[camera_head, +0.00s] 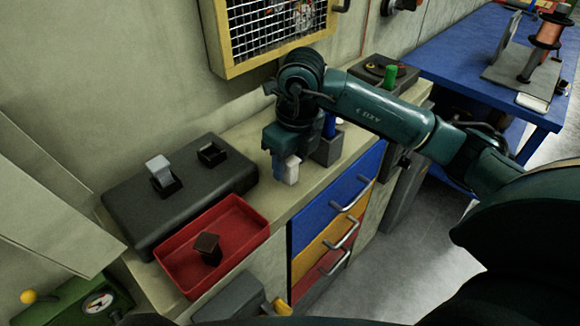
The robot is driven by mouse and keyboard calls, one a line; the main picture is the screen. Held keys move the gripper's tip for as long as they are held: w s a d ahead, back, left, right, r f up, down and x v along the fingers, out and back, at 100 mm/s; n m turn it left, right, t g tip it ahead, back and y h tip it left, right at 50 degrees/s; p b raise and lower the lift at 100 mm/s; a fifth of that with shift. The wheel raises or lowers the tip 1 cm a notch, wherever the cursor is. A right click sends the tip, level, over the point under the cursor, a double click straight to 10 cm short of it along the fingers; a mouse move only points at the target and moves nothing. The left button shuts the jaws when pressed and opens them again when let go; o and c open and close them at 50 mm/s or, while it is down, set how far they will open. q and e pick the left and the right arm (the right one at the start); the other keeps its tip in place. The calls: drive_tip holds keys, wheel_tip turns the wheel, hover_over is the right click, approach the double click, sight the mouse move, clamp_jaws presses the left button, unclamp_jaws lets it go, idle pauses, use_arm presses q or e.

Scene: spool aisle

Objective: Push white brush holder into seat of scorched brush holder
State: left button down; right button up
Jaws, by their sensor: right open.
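My right gripper (285,176) points down over the bench, left of a grey cup, and is open. A white block (292,171), which may be the white brush holder, shows at its fingers; I cannot tell whether it stands between them or beside them. On the black housing (120,205), a pale grey block (158,166) stands up from the left seat. The right seat (211,153) looks dark and empty. A dark brown block (207,246), probably the scorched brush holder, is in the red tray (181,275). My left gripper is out of view.
The grey cup (328,151) with a blue item stands right of my gripper. A yellow-framed mesh panel (270,35) hangs above. Coloured drawers (330,212) are under the bench. A green machine with a gauge (97,303) is at lower left. Bench top between housing and gripper is clear.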

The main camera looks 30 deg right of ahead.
drive_tip(key=c, duration=0.9)
drive_tip(key=shift+r, duration=0.1)
